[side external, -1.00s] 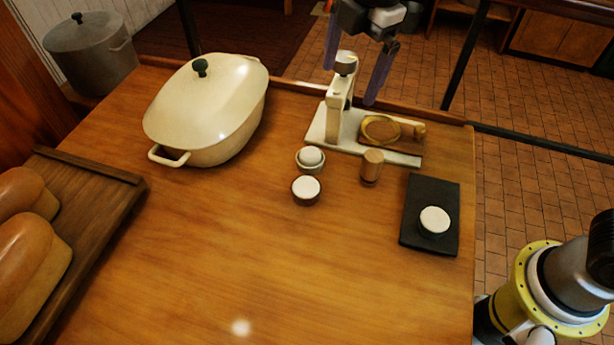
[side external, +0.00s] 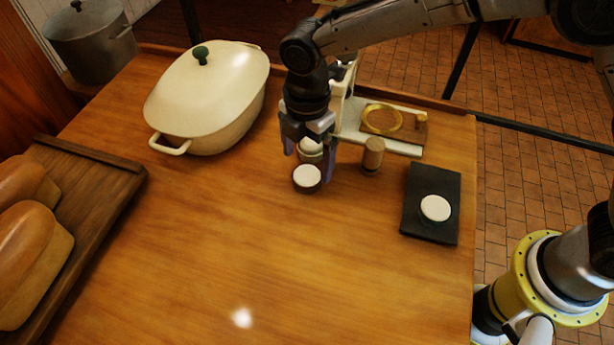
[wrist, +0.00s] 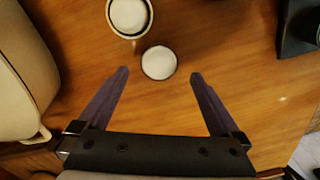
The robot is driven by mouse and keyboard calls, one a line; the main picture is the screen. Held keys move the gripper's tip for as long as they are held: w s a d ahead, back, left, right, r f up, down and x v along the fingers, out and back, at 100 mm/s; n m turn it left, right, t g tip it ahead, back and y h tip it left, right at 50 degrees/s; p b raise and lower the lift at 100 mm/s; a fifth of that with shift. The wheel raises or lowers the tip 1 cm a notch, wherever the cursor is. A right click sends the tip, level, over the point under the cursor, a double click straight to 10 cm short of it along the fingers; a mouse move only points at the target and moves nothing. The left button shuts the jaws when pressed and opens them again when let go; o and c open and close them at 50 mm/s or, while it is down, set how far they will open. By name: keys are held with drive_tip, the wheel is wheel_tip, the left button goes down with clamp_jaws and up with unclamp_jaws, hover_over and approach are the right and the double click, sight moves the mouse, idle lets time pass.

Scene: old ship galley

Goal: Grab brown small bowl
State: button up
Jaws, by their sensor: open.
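A small dark brown bowl (side external: 307,186) with a white inside or filling stands upright on the wooden table. It also shows in the wrist view (wrist: 159,63), just ahead of the gap between my fingertips. My gripper (side external: 309,163) is open and empty, pointing down over the bowl area, with purple fingers set wide apart. In the wrist view, my gripper (wrist: 158,72) has one finger on each side of the bowl's line, neither touching it. Directly behind the bowl is a pale cup (side external: 311,154) holding a white rounded thing, partly hidden by my gripper.
A wooden cylinder (side external: 372,155) stands right of my gripper, by a white stand (side external: 349,123) with a yellow ring (side external: 382,119). A dark slab (side external: 420,225) carries a white disc (side external: 435,208). A cream lidded pot (side external: 208,97) stands left. The table's front is clear.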

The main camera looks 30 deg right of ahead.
sight(307, 174)
drive_tip(key=shift+w+f, duration=0.1)
drive_tip(key=shift+f, duration=2.55)
drive_tip(key=c, duration=1.4)
drive_tip(key=shift+r, duration=0.2)
